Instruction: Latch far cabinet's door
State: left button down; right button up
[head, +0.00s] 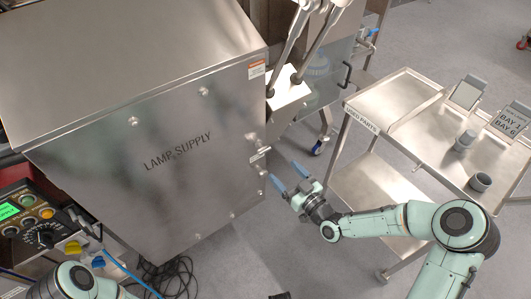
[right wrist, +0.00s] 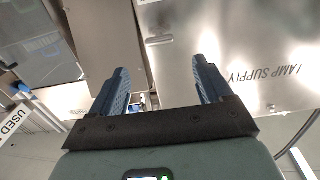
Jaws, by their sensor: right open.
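A steel cabinet marked LAMP SUPPLY (head: 180,115) fills the left and middle of the head view. Its front panel looks flush with the body. A small metal latch (head: 260,153) sits on the panel's right edge; what seems to be the same latch shows in the right wrist view (right wrist: 159,40). Whether it is fastened I cannot tell. My right gripper (head: 288,177) is open and empty, with its blue fingers just right of and below the latch, apart from it. In the right wrist view the latch appears beyond and between the fingers (right wrist: 160,72). My left gripper is out of view.
A steel cart labelled USED PARTS (head: 362,118) stands at the right, holding cups (head: 480,182) and bay signs (head: 511,120). A control panel (head: 30,215) and dark cables (head: 170,275) are at lower left. Grey floor is open between cabinet and cart.

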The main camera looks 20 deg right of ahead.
aim_at(265, 152)
jog(key=b+x, duration=0.2)
jog(key=x, duration=0.8)
jog(key=shift+w+f, duration=0.1)
jog(key=shift+w, duration=0.05)
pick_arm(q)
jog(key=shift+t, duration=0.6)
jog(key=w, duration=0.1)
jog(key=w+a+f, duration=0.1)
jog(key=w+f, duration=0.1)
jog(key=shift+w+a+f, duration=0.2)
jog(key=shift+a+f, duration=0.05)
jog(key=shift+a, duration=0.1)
pick_arm(e)
jog(key=c, duration=1.1)
jog(key=shift+o, duration=0.3)
